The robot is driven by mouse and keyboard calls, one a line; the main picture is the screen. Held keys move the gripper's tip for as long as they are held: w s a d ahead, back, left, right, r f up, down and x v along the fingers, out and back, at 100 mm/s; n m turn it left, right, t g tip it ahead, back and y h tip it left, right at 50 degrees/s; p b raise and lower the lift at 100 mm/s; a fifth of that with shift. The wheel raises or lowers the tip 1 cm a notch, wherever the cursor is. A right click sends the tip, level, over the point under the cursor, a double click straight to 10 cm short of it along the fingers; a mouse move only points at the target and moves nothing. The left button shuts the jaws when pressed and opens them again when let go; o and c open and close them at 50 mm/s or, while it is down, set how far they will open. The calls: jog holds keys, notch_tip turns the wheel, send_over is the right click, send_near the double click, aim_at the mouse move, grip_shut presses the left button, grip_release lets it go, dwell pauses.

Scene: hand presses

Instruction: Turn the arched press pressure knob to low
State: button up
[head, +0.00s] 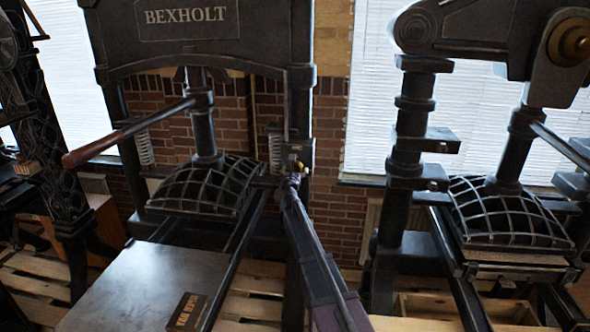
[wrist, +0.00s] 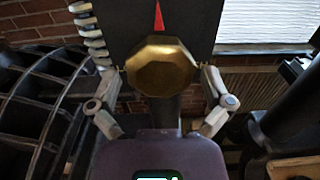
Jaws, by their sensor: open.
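The arched press (head: 200,40), dark and lettered BEXHOLT, stands left of centre in the head view. Its pressure knob (wrist: 162,65) is brass and many-sided, near the top middle of the wrist view, below a red pointer (wrist: 158,17) on a dark plate. In the head view the knob is small and partly hidden beside the right post. My gripper (wrist: 161,76) is open, one finger on each side of the knob; whether they touch it I cannot tell. It also shows in the head view (head: 292,177). No low marking is readable.
A second press (head: 415,150) stands at the right, with a brass disc (head: 570,40) high on it. The domed ribbed platen (head: 210,188) lies left of my gripper. A flat bed (head: 140,283) with a small dark sign (head: 188,311) extends forward. A brick wall (head: 330,215) is behind.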

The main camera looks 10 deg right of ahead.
jog(key=shift+w+d, duration=0.2)
jog(key=shift+w, duration=0.35)
jog(key=c, duration=1)
